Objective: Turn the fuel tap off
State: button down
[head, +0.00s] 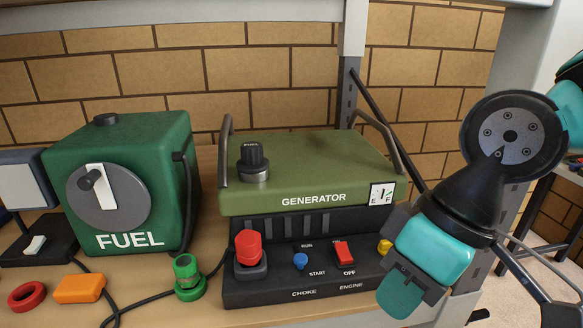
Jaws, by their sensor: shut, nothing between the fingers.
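The green fuel tank (128,223), marked FUEL, stands on the bench at the left. On its front is a round grey dial (125,205) with a white bar (103,222) standing nearly upright and a small dark knob (90,180) near the bar's top. No on or off marks are readable on it. My gripper (399,297) is at the lower right, in front of the generator's right end, pointing down. It is shut and empty, far to the right of the tank and touching neither tank nor dial.
The green generator (350,165) stands mid-bench, with a dark control panel (325,285) carrying a red knob, blue knob and red switch. A green fitting (187,278), orange block (79,289), red ring (27,297) and black cable lie before the tank. A grey post (355,30) rises behind.

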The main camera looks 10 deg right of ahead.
aim_at(384, 245)
jog(key=z, duration=0.15)
jog(key=k, duration=0.5)
jog(key=u, duration=0.6)
jog(key=k, duration=0.75)
jog(key=z, duration=0.45)
jog(key=i, duration=0.55)
jog(key=z, duration=0.45)
jog(key=i, duration=0.95)
jog(key=u, duration=0.45)
